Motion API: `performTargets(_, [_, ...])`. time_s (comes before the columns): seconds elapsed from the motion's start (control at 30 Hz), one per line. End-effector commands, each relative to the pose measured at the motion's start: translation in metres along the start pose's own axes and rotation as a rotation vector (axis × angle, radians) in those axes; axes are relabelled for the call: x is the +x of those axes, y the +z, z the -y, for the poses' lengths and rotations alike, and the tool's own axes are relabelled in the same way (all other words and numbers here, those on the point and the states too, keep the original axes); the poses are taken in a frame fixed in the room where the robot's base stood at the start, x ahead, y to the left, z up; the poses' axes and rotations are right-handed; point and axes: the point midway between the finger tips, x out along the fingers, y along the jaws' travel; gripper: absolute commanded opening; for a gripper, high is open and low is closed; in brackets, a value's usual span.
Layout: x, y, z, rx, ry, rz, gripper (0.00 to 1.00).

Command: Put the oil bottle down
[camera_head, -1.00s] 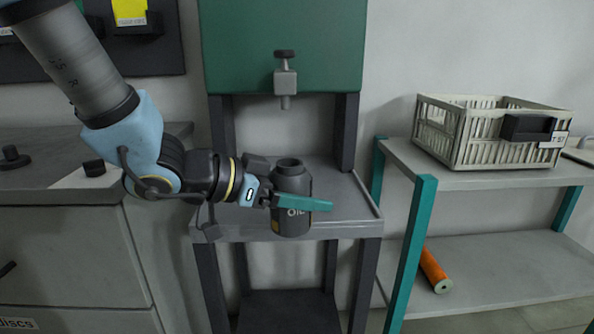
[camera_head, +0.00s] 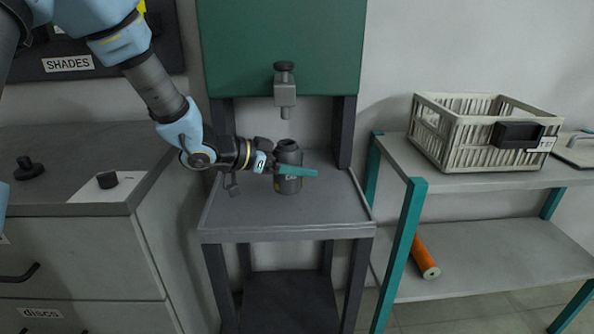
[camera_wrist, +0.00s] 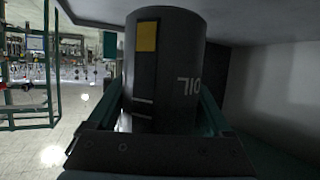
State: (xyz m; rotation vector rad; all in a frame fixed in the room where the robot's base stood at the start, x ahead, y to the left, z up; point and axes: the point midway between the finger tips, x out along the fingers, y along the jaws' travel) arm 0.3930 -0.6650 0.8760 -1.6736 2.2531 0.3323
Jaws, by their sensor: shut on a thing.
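The oil bottle (camera_head: 288,171) is a dark grey cylinder with a narrower neck and pale lettering. It is upright over the grey tray table (camera_head: 286,215), below the tap of the green tank. My gripper (camera_head: 291,170) reaches in from the left and is shut around the bottle's body, with a teal finger across its front. In the wrist view the bottle (camera_wrist: 163,70) fills the middle between the teal fingers, with its yellow patch and OIL lettering showing. I cannot tell whether its base touches the tray surface.
The green tank (camera_head: 280,45) with its grey tap (camera_head: 285,88) hangs above the bottle. A teal-legged shelf (camera_head: 480,178) at right holds a beige crate (camera_head: 470,150), with an orange roll (camera_head: 424,255) below. A drawer cabinet (camera_head: 75,240) stands at left. The tray's front is clear.

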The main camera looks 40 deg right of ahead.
Motion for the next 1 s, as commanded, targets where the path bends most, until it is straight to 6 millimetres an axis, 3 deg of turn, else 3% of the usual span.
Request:
performTargets(0.2, [0.005, -0.003, 0.015, 0.001, 0.0, -0.001, 0.08])
performTargets(0.4, [0.018, 0.026, 0.013, -0.003, 0.003, 0.0, 0.08])
performTargets(0.8, [0.02, 0.033, 0.013, 0.0, 0.0, -0.001, 0.08])
performTargets(0.83, [0.02, 0.033, 0.013, 0.0, 0.0, -0.001, 0.86])
performTargets(1.0, [0.019, 0.033, 0.013, 0.0, 0.0, 0.0, 1.0])
